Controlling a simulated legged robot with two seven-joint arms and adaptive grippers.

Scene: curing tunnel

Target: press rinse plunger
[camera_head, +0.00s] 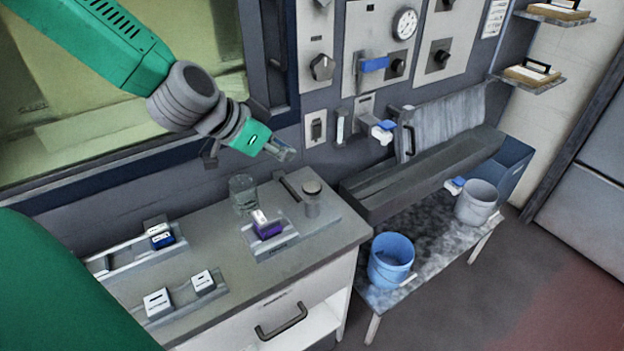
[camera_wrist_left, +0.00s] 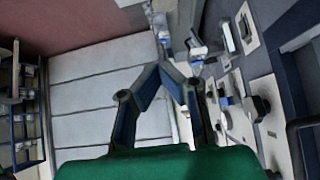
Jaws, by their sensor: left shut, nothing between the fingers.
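A grey cylinder with a round, light cap (camera_head: 312,189) stands upright at the back right of the counter, and it looks like the rinse plunger. A dark bar reaches from beside it toward the left. My left gripper (camera_head: 287,154) is shut and empty, in the air up and left of the cap in the head view, and apart from it. In the left wrist view the fingers of the left gripper (camera_wrist_left: 162,66) meet at their tips with nothing between them. I cannot make out the plunger in that view. My right gripper does not show.
A clear jar (camera_head: 242,188) and a purple block (camera_head: 267,229) in a holder stand left of the plunger on the counter (camera_head: 228,268). Wall panels with knobs (camera_head: 322,67) rise behind. A grey trough (camera_head: 425,174) and a blue bucket (camera_head: 391,258) are at right.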

